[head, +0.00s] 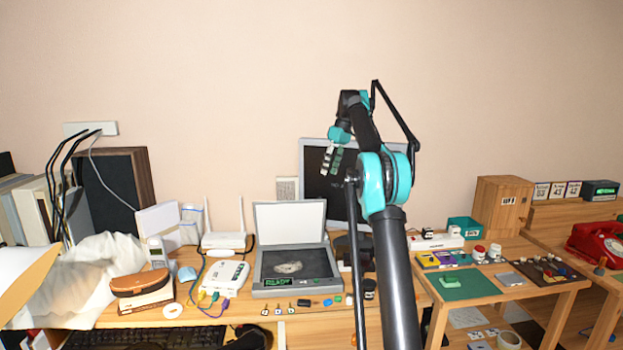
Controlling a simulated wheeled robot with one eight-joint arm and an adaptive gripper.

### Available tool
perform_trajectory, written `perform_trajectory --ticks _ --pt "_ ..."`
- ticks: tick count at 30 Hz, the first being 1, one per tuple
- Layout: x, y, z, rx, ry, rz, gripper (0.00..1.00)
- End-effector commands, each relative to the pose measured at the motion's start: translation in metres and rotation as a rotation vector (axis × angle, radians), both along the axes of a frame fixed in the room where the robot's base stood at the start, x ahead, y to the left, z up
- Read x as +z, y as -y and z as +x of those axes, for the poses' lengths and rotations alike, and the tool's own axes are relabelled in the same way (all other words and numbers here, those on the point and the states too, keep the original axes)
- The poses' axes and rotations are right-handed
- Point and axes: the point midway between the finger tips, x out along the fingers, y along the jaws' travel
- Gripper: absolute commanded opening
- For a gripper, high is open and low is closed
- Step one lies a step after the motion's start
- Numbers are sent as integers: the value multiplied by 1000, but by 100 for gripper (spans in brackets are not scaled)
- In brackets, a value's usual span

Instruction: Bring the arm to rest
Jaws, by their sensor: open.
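My arm rises from the bottom of the head view, bends at a large teal joint and folds back at a dark upper joint. My gripper (331,161) hangs at the end, in the air in front of the left part of the dark monitor (315,185). Its fingers point down and look apart, with nothing visible between them. It is above the desk (200,315) and touches nothing that I can see. My arm hides part of the monitor and of the desk's right side.
An open case (295,258) with a screen and a white router (222,240) stand below and left. A small table (500,295) with a green mat (470,285) and a red phone (598,243) are at the right. The wall (200,60) above is bare.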

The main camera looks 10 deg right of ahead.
Motion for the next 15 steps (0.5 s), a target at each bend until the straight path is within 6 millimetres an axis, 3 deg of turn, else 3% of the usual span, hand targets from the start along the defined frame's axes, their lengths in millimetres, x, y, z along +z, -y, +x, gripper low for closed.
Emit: perform_trajectory --ticks 8,15 --pt "-18 -3 -30 -110 21 -36 43" --pt "-49 -5 -78 -229 49 -69 43"
